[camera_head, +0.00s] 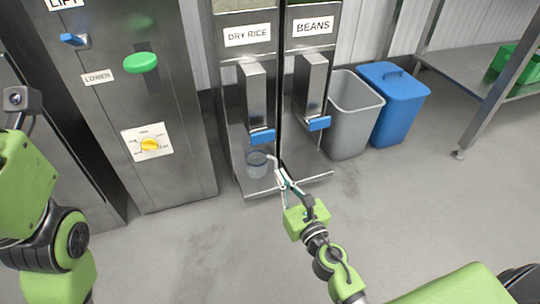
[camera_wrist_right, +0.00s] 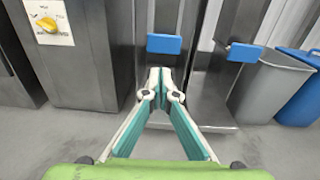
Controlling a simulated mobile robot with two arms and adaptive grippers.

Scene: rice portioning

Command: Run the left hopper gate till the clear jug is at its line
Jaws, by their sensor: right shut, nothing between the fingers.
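The clear jug (camera_head: 257,165) stands upright on the tray under the left hopper, labelled DRY RICE (camera_head: 247,35). Its contents and fill line are too small to make out. The left hopper's blue gate lever (camera_head: 262,136) is just above the jug; it also shows in the right wrist view (camera_wrist_right: 164,44). My right gripper (camera_head: 281,177) is shut and empty, low in front of the hoppers, close to the jug's right side. In the wrist view its fingertips (camera_wrist_right: 160,76) meet below the lever, and I cannot make out the jug there. My left gripper is out of view.
The BEANS hopper (camera_head: 314,27) with its own blue lever (camera_head: 319,123) stands right of the rice hopper. A grey bin (camera_head: 350,117) and a blue lidded bin (camera_head: 400,105) stand further right. A steel lift cabinet (camera_head: 160,95) is on the left. The front floor is clear.

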